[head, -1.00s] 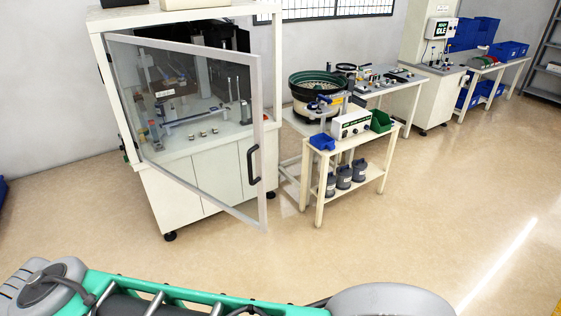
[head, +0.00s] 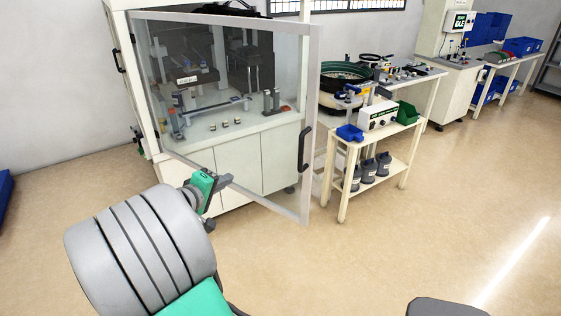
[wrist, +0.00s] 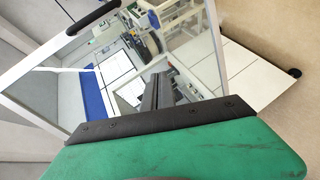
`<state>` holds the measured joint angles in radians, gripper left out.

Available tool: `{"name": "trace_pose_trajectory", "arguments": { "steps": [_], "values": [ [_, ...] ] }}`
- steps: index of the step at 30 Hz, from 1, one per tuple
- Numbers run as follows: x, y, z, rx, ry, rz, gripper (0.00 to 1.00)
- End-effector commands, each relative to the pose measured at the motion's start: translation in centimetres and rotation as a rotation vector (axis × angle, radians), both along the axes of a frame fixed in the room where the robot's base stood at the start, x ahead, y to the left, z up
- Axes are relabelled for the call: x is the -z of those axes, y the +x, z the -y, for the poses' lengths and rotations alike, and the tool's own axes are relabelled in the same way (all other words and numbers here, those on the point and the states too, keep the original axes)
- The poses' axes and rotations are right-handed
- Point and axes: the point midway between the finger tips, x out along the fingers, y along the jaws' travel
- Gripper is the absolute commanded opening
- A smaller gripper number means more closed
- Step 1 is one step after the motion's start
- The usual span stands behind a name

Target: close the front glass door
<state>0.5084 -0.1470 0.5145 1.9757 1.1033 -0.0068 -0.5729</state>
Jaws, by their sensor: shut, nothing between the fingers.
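The front glass door (head: 314,110) of the white cabinet (head: 235,165) stands ajar, swung outward from its left side. Its tinted pane sits in a light grey frame with a dark handle (head: 304,148) near the right edge. My gripper (head: 226,180) is in front of the lower part of the door, left of the handle. In the wrist view the fingers (wrist: 157,90) are together and empty, with the glass and a pale frame beyond. A dark handle also shows at the upper left of the wrist view (wrist: 92,17). I cannot tell whether my gripper touches the door.
A cream cart (head: 365,150) with a control box, blue and green bins and dark canisters stands right of the door. A bowl feeder (head: 345,90) is behind it. The floor (head: 420,220) in front and to the right is clear.

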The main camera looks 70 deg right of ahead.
Motion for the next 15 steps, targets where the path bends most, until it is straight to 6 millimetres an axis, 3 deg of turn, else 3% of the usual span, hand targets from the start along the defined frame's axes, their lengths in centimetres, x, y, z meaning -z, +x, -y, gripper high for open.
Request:
{"name": "trace_pose_trajectory", "arguments": {
  "steps": [1,4,10,15],
  "values": [
    [0.8,-2.9,2.2,0.056,-0.084,-0.12,0.0],
    [-1.0,-6.0,4.1,0.112,-0.201,-0.297,0.0],
    [-2.3,-7.5,5.9,0.131,-0.237,-0.356,0.0],
    [-2.4,-8.7,9.2,0.133,-0.236,-0.353,0.0]
  ]
}}
